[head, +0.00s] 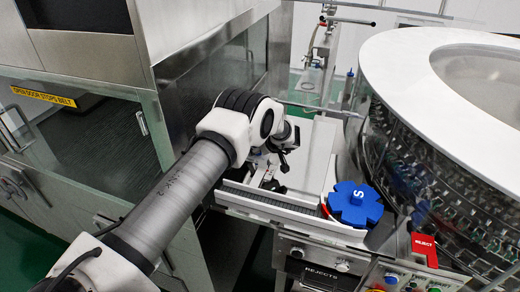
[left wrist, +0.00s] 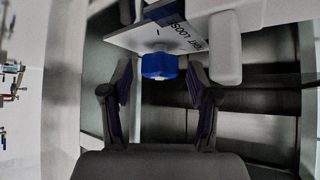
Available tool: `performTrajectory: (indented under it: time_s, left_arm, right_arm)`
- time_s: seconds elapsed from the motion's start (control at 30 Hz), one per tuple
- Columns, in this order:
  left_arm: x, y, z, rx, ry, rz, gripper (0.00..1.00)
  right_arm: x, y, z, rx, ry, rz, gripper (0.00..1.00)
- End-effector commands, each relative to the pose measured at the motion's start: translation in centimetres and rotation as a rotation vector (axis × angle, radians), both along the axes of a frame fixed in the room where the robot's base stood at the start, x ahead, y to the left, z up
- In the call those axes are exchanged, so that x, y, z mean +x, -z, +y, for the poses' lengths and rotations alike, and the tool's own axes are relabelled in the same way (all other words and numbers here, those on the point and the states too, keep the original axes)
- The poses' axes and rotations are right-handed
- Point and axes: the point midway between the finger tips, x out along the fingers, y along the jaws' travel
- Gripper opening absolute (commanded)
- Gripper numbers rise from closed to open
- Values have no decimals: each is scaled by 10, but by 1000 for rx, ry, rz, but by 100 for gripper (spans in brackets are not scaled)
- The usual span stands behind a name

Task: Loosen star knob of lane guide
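A small blue knob (left wrist: 160,66) sits under a pale plate (left wrist: 150,36) with partly readable lettering in the left wrist view. My left gripper (left wrist: 160,75) is open, with one dark finger on each side of the knob's line and visible gaps to it. The knob lies near the level of the fingertips; I cannot tell if it is fully between them. In the head view my left gripper (head: 279,158) is small and dark above the conveyor, and the knob cannot be made out there. My right gripper is not in view.
A blue star wheel (head: 355,205) marked S stands at the conveyor (head: 290,210) end, beside the large round washer (head: 445,120). A steel cabinet (head: 215,75) stands close behind my left arm. A red reject part (head: 424,247) is at lower right.

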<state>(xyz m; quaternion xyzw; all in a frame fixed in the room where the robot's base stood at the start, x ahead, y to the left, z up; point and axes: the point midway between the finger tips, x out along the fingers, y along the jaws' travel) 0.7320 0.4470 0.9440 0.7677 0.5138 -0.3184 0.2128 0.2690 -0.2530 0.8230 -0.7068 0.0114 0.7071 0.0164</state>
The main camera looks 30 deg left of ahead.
Motion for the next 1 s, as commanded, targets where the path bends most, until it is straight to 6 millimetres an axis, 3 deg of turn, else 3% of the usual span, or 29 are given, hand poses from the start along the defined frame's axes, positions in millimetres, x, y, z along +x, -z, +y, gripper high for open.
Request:
performTrajectory:
  time_s: [0.3, 0.7, 1.0]
  left_arm:
    - [-1, -5, -5, 0, 2, 1, 60]
    - [-25, -70, -64, 0, 1, 0, 60]
    - [-32, -84, -77, -2, -1, 1, 60]
  right_arm:
    - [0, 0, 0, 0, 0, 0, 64]
    - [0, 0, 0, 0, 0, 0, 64]
    - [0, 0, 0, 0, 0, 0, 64]
